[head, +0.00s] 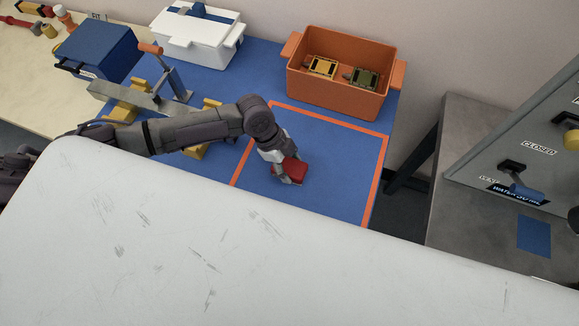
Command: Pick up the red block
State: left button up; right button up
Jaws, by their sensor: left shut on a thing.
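The red block (296,169) is at the blue tabletop inside the orange-outlined square (345,165). My left gripper (288,172) comes in from the left and is shut on the red block. The fingers cover part of the block's left side. I cannot tell whether the block touches the table or is slightly above it. My right gripper is out of view.
An orange bin (337,88) holding a yellow item (322,67) and a green item (364,78) stands behind the square. A white lidded box (197,37), a blue box (97,48) and a metal clamp fixture (150,97) stand left. A grey panel (535,150) stands right.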

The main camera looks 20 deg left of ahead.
aim_at(295, 170)
pick_arm(q)
jog(key=c, duration=0.3)
jog(key=shift+r, duration=0.15)
jog(key=shift+c, duration=0.2)
jog(key=shift+r, duration=0.25)
jog(key=r, duration=0.1)
jog(key=r+b, duration=0.1)
jog(key=r, duration=0.1)
jog(key=shift+s+d+r, duration=0.1)
jog(key=shift+s+r, duration=0.2)
jog(key=shift+s, duration=0.05)
jog(key=s+d+r+b, duration=0.1)
jog(key=s+d+r, duration=0.2)
jog(key=s+r, duration=0.3)
jog(key=s, duration=0.4)
jog(key=shift+s+d+r+b, duration=0.2)
jog(key=shift+d+r+b, duration=0.15)
jog(key=shift+b, duration=0.05)
